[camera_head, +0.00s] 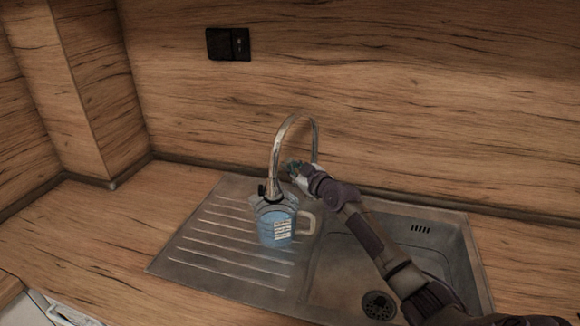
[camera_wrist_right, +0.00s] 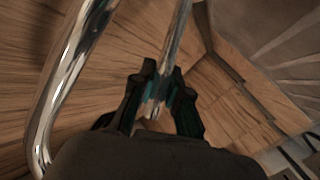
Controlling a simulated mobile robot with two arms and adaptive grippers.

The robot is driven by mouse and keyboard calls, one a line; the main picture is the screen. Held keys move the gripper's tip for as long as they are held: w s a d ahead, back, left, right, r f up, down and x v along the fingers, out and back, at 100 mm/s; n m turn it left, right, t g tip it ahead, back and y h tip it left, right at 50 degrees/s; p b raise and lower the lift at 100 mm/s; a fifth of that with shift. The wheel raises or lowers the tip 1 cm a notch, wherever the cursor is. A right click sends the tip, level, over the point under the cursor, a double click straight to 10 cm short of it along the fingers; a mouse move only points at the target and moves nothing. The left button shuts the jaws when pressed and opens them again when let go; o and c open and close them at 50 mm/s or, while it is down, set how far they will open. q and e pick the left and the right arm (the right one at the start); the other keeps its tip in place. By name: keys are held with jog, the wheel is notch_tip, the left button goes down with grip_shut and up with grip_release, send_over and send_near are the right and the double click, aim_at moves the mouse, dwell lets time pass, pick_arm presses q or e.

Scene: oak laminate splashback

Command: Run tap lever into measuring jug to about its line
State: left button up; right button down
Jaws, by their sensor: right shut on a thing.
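The clear measuring jug (camera_head: 264,230) stands upright on the ribbed drainer, its handle to the right. Blue water fills its lower part to well below the rim; a white scale label shows on its side, but I cannot make out the line. The chrome tap (camera_head: 276,150) arches over, its spout end right above the jug's mouth. My right gripper (camera_head: 294,168) is at the tap's upright and shut on the tap lever, which its fingers mostly hide. In the wrist view its fingers (camera_wrist_right: 160,92) close around chrome metal. My left gripper is out of view.
The steel sink's drainer (camera_head: 210,240) lies left of the basin (camera_head: 340,265), whose drain (camera_head: 378,305) is at the bottom. My right arm crosses over the basin. A black socket (camera_head: 228,44) is on the wooden splashback. The left worktop (camera_head: 110,220) is clear.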

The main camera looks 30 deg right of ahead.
jog(key=shift+d, duration=0.1)
jog(key=c, duration=1.1)
grip_release()
jog(key=shift+c, duration=0.2)
jog(key=s+r, duration=0.1)
jog(key=s, duration=1.1)
jog(key=shift+d+r, duration=0.2)
jog(key=shift+d, duration=0.05)
jog(key=shift+w, duration=0.1)
